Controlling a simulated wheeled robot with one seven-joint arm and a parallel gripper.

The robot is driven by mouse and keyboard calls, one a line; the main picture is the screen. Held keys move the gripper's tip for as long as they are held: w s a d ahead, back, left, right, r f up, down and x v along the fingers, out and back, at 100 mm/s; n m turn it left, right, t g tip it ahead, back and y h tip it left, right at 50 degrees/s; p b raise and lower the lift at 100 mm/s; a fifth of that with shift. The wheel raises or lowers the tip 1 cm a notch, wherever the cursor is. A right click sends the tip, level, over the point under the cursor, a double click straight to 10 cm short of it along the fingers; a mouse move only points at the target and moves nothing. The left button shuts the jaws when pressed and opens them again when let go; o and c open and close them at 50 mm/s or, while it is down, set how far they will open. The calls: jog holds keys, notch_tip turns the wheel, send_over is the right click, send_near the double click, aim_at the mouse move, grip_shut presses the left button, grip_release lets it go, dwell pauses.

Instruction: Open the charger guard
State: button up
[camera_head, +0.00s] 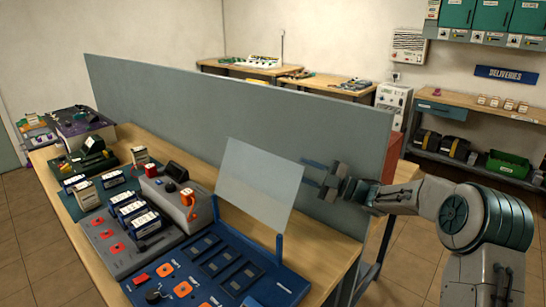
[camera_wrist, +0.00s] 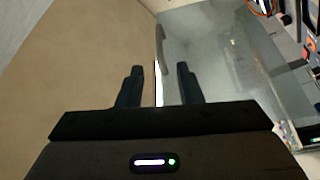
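The charger guard (camera_head: 260,185) is a pale translucent panel. It stands raised and tilted above the blue charger base (camera_head: 205,270), between blue side posts. My gripper (camera_head: 308,173) is at the guard's upper right edge, its fingers pointing left toward it. In the wrist view the two dark fingers (camera_wrist: 159,80) are apart, with a gap between them. A bright thin edge and a grey curved piece (camera_wrist: 161,52) show in line with this gap, and the guard (camera_wrist: 215,65) spreads to the right. I cannot tell whether a finger touches the guard.
A grey partition (camera_head: 230,125) stands along the back of the bench (camera_head: 310,255), close behind my gripper. Grey modules with battery packs (camera_head: 130,215) and a grey box with an orange handle (camera_head: 188,200) crowd the bench left of the charger.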

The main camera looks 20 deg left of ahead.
aim_at(272, 156)
jog(key=p+x, duration=0.2)
jog(key=x, duration=0.8)
jog(key=shift+a+r, duration=0.1)
jog(key=shift+a, duration=0.1)
grip_shut()
